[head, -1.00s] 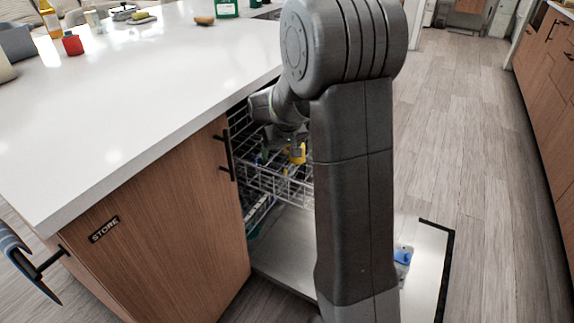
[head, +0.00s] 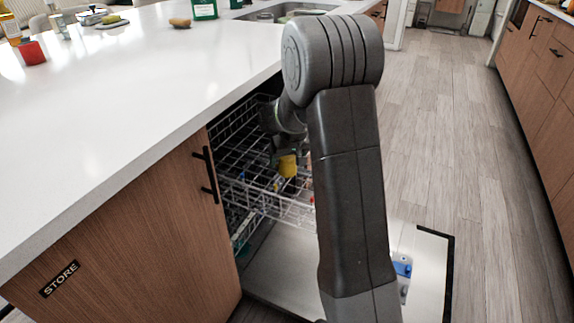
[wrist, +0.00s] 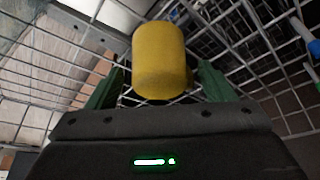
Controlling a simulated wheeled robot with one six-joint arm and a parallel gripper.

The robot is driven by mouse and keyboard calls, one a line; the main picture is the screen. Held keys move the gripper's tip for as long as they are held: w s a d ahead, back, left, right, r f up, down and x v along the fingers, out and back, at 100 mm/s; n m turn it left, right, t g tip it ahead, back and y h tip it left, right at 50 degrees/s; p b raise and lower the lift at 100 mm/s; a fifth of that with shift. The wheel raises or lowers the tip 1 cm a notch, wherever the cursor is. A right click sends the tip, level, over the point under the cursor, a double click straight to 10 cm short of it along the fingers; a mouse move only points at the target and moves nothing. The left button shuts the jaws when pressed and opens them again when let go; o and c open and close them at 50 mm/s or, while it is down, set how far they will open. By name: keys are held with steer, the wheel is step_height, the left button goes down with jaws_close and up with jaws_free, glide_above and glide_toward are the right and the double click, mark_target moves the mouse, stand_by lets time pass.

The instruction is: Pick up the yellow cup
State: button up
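The yellow cup (wrist: 160,60) is in the middle of the wrist view, at the dishwasher's wire rack. It also shows in the head view (head: 288,166), just under my gripper (head: 284,150) and partly hidden by it. In the wrist view the green fingers of my gripper (wrist: 162,82) stand apart, one on each side of the cup. A narrow gap shows between each fingertip and the cup, so the gripper looks open. The cup's far end and what it rests on are hard to make out.
The dishwasher rack (head: 232,150) has wire tines around the cup. The open dishwasher door (head: 425,265) lies low on the right with a blue and white item (head: 402,268) on it. The white countertop (head: 130,110) overhangs the rack on the left.

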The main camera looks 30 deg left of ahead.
steer(key=c, duration=1)
steer(key=shift+r, duration=0.15)
